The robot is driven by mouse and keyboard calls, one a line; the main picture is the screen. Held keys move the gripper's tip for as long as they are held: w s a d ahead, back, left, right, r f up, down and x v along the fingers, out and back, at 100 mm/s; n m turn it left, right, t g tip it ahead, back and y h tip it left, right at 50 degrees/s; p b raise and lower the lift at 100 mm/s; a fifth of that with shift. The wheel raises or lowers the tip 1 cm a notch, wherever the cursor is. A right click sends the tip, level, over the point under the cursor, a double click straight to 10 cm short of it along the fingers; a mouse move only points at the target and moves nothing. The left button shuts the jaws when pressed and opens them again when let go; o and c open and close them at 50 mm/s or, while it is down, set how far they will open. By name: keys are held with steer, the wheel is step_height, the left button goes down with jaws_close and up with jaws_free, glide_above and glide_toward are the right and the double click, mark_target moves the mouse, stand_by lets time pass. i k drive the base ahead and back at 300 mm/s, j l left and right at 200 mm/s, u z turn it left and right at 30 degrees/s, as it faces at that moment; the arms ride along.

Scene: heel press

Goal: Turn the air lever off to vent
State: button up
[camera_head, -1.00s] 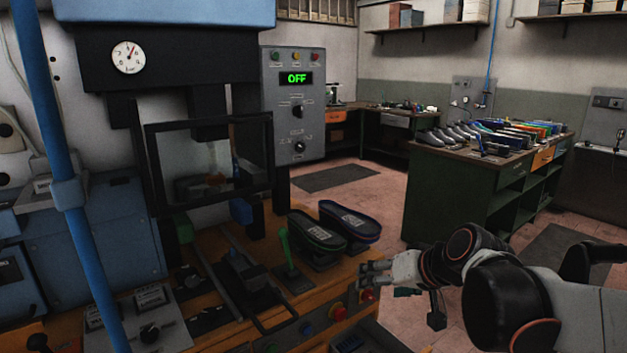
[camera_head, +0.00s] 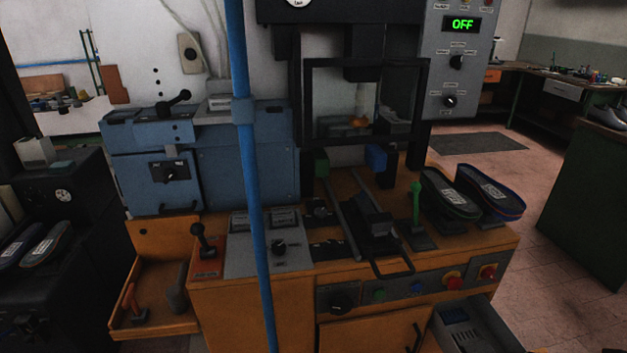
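A black ball-topped lever (camera_head: 202,241) stands on a red-orange plate at the left front of the wooden press bench (camera_head: 225,308). A second black lever (camera_head: 174,101) sits on top of the blue cabinet (camera_head: 245,165), and a green-handled lever (camera_head: 416,203) stands at the right of the bench. No label that I can read says which is the air lever. The press display (camera_head: 463,24) reads OFF in green. The pressure gauge (camera_head: 299,2) is mostly cut off at the top edge. My gripper is not in view.
A vertical blue pipe (camera_head: 251,190) crosses in front of the bench. Two dark soles (camera_head: 450,192) lie at its right. A wooden tray (camera_head: 150,322) with tools is at the lower left. A grey box (camera_head: 474,327) juts out at the lower right. Red floor (camera_head: 555,260) is clear at right.

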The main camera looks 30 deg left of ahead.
mark_target(197, 229)
steer(key=u, duration=2)
